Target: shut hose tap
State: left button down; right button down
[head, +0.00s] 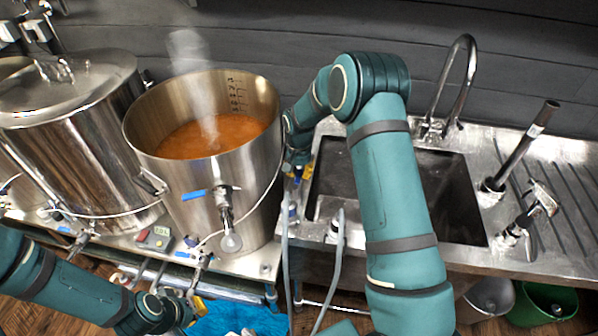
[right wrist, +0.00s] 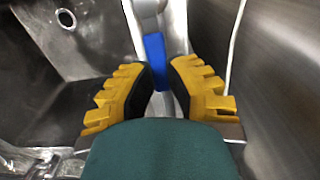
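A tap with a blue handle (right wrist: 154,50) shows in the right wrist view, its grey metal body beyond it. The handle lies between the yellow, black-padded fingertips of my right gripper (right wrist: 162,82). In the head view my right gripper (head: 298,166) is at the sink's left edge, small and partly hidden by my arm. A blue fitting (head: 292,213) sits below it above a pale hose (head: 287,255). My left gripper (head: 185,308) is low at the left, its fingers unclear.
An open steel kettle (head: 222,185) of steaming orange liquid stands close left of my right gripper. A lidded kettle (head: 88,155) is further left. The sink (head: 455,205) with its curved faucet (head: 464,75) is at right. A second hose (head: 337,270) hangs at its front edge.

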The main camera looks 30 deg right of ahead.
jog(key=shift+s+f, duration=0.1)
jog(key=shift+s, duration=0.05)
dwell(0.4)
jog(key=shift+m, duration=0.3)
jog(key=m, duration=0.1)
jog(key=s+d+m, duration=0.1)
jog(key=m, duration=0.1)
jog(key=shift+s+d, duration=0.15)
jog(key=shift+s, duration=0.15)
jog(key=m, duration=0.1)
jog(key=s+m, duration=0.1)
jog(key=m, duration=0.1)
jog(key=shift+s+d, duration=0.15)
jog(key=shift+d, duration=0.15)
jog(key=shift+s+a+m+p, duration=0.15)
jog(key=shift+s+m+p, duration=0.75)
jog(key=shift+m, duration=1)
jog(key=shift+s+a+m+p, duration=0.15)
jog(key=shift+s+m+p, duration=0.7)
jog(key=shift+m, duration=1.05)
jog(key=shift+s+a+m+p, duration=0.15)
jog(key=shift+s+m+p, duration=0.75)
jog(key=shift+m, duration=1)
jog(key=shift+s+f, duration=0.1)
jog(key=shift+s, duration=0.05)
